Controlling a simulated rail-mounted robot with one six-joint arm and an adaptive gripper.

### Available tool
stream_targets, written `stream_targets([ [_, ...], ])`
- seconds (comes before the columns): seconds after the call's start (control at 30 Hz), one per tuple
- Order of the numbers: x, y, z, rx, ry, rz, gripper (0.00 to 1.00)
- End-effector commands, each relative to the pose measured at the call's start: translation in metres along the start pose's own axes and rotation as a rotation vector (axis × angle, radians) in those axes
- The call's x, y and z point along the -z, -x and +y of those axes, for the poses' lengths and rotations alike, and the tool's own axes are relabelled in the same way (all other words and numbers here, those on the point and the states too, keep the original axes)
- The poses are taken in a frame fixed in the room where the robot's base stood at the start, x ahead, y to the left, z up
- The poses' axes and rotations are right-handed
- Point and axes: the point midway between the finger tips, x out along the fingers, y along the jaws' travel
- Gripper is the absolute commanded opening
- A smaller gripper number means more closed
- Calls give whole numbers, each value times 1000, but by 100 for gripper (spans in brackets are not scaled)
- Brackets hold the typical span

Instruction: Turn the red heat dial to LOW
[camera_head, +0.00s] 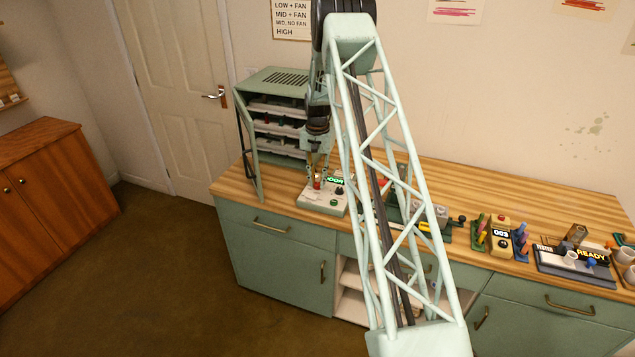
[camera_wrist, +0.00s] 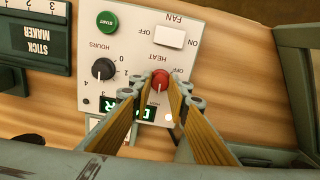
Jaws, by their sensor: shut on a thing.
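The red heat dial (camera_wrist: 160,77) sits on the pale control panel (camera_wrist: 122,55), which appears upside down in the wrist view. My gripper (camera_wrist: 160,88) has a fingertip on each side of the dial and is shut on it. A light pointer mark seems to show on the dial's lower edge in that view, away from the OFF print. The LOW print is too small or hidden to read. In the head view my gripper (camera_head: 318,182) reaches down over the panel (camera_head: 311,201) and the red dial is partly hidden.
The panel also carries a black hours dial (camera_wrist: 103,69), a green start button (camera_wrist: 107,22), a white fan switch (camera_wrist: 171,37) and a green-lit display (camera_wrist: 148,113). A green rack cabinet (camera_head: 284,77) stands behind. A stick maker (camera_wrist: 40,38) is beside the panel.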

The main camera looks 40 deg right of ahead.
Motion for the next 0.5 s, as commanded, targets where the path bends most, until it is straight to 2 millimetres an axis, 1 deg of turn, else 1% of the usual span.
stream_targets([
  [0.27,0,-1,0,0,153,1,5],
  [0.5,0,-2,0,0,338,0,5],
])
